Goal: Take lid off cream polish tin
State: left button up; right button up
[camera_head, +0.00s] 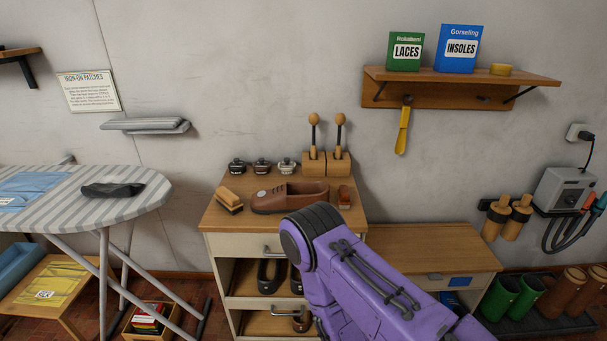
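Three small polish tins stand in a row at the back left of the wooden cabinet top (222,213). The cream polish tin (286,168) is the rightmost, with a pale top. The brown tin (262,167) is in the middle and the black tin (237,167) is on the left. Their lids appear to be on, though they are small in the picture. My purple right arm reaches in from the lower right in front of the cabinet. Its gripper does not show. My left arm and gripper are out of the picture.
A brown shoe (285,197), a brush (229,201) and a small brown item (344,197) lie in front of the tins. A wooden holder (315,165) with two round-topped tools stands just right of the cream tin. An ironing board (95,195) is at left.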

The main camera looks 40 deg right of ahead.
aim_at(286, 165)
jog(key=z, duration=1.5)
